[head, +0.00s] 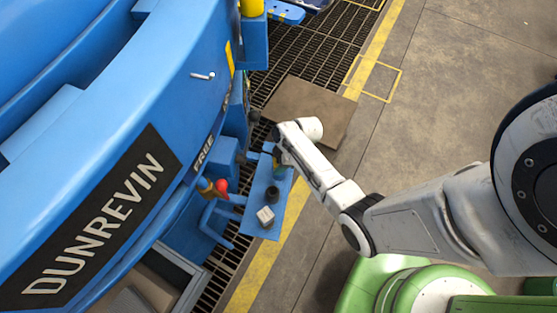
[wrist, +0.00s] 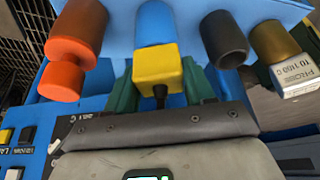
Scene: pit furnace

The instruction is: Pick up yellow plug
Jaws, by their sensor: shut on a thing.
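The yellow plug (wrist: 157,66) is in the middle of the wrist view, with a dark stub at its near face and a blue cylinder (wrist: 156,22) right behind it. My gripper (wrist: 160,88) has a green finger on each side of the plug and is shut on it. In the head view my gripper (head: 279,168) is over the far part of a narrow blue shelf (head: 289,198). The plug is mostly hidden there by my wrist. I cannot tell from these views whether the plug is clear of the shelf.
An orange-red piece (wrist: 72,50) is left of the plug. A dark grey cylinder (wrist: 224,40) and a brown cylinder with a silver block (wrist: 295,76) are to its right. The large blue furnace body (head: 150,110) fills the head view's left. Open floor (head: 450,90) lies right.

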